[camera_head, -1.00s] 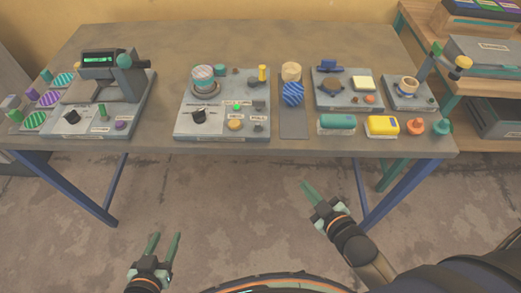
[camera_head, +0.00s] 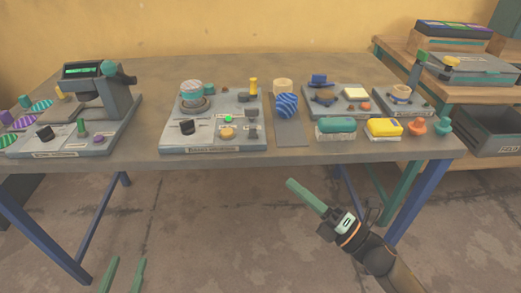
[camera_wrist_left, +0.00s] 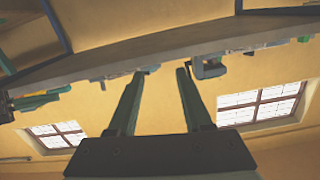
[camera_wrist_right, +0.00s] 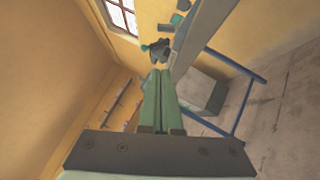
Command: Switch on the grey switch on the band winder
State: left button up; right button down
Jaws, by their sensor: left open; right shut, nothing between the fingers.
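My right gripper (camera_head: 291,183) is shut and empty, in front of the table edge, apart from the unit.
Teal (camera_head: 337,125) and yellow (camera_head: 383,127) blocks lie near the front edge. A shelf stands at right.

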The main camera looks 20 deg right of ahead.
aim_at(262, 148)
jog(key=shift+w, duration=0.1)
jog(key=x, duration=0.9)
jog(key=shift+w+r, duration=0.1)
jog(key=shift+r, duration=0.05)
jog(key=w, duration=0.1)
jog(key=w+r, duration=0.1)
jog(key=w, duration=0.1)
jog(key=shift+d+r, duration=0.1)
jog(key=shift+d, duration=0.05)
jog(key=shift+w+d+r, duration=0.15)
jog(key=shift+w+r, duration=0.1)
jog(key=shift+w, duration=0.25)
pick_arm(q)
jog(key=f, duration=0.1)
jog(key=f+g, duration=0.1)
jog(key=f, duration=0.1)
jog(key=shift+s+a+n, duration=0.1)
jog(key=shift+s+n, duration=0.15)
jog(key=shift+n, duration=0.05)
jog(key=shift+p, duration=0.35)
jog(key=shift+g, duration=0.3)
